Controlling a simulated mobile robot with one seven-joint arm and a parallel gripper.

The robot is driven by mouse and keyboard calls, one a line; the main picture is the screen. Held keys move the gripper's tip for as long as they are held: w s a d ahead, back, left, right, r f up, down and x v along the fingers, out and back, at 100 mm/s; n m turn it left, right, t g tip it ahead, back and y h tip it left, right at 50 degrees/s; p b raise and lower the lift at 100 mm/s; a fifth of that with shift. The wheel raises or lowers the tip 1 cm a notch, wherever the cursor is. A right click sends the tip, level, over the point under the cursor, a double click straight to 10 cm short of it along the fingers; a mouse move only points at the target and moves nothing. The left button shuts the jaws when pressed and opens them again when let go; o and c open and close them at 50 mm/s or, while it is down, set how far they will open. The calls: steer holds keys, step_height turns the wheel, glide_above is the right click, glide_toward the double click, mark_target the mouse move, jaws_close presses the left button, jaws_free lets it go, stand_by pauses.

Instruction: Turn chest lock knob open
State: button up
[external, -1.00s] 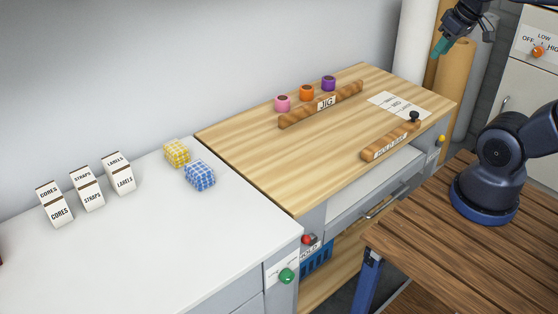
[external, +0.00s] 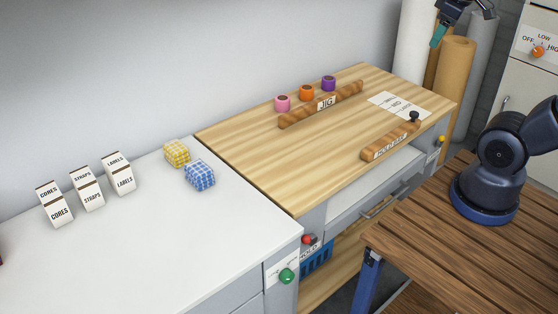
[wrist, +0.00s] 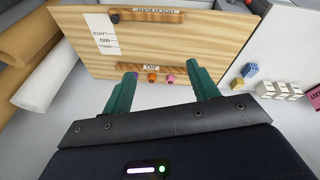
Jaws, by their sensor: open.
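No knob in view carries a readable chest lock label. In the external view, a green knob (external: 286,275) sits on a white plate on the front of the white counter, and a red knob (external: 309,239) sits just right of it. A yellow knob (external: 441,139) is at the right end of the wooden bench. An orange knob (external: 538,51) is on a panel marked OFF, LOW, HIGH on the cabinet at far right. My gripper (external: 437,36) is high at the top, away from all of these. In the wrist view my gripper (wrist: 161,70) is open and empty.
The wooden bench (external: 250,145) holds a JIG rail (external: 300,115), a second wooden bar with a black knob (external: 414,117), and pink, orange and purple cylinders. Labelled boxes and two checked blocks stand on the white counter (external: 150,220). A brown slatted table (external: 410,250) is in front.

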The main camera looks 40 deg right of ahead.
steer(key=w+a+n+t+h, duration=0.2)
steer(key=w+a+n+h, duration=0.15)
steer(key=a+n, duration=0.8)
steer(key=w+a+n+t+h, duration=0.3)
steer(key=a+n+h, duration=0.1)
steer(key=a+n, duration=0.75)
steer(key=s+a+n+t+y, duration=0.3)
steer(key=s+a+n, duration=0.25)
steer(key=a, duration=0.35)
steer(key=s+a+n+t+y, duration=0.25)
steer(key=s+a+n, duration=0.25)
steer(key=a+n, duration=0.25)
steer(key=s+a+n+t+y, duration=0.2)
steer(key=s+a+n+t, duration=0.3)
steer(key=a, duration=0.4)
steer(key=g, duration=0.1)
glide_toward(290, 279)
steer(key=shift+n, duration=0.3)
steer(key=w, duration=0.9)
steer(key=shift+w+d+r, duration=0.1)
steer(key=shift+w+d, duration=0.05)
steer(key=shift+w, duration=0.05)
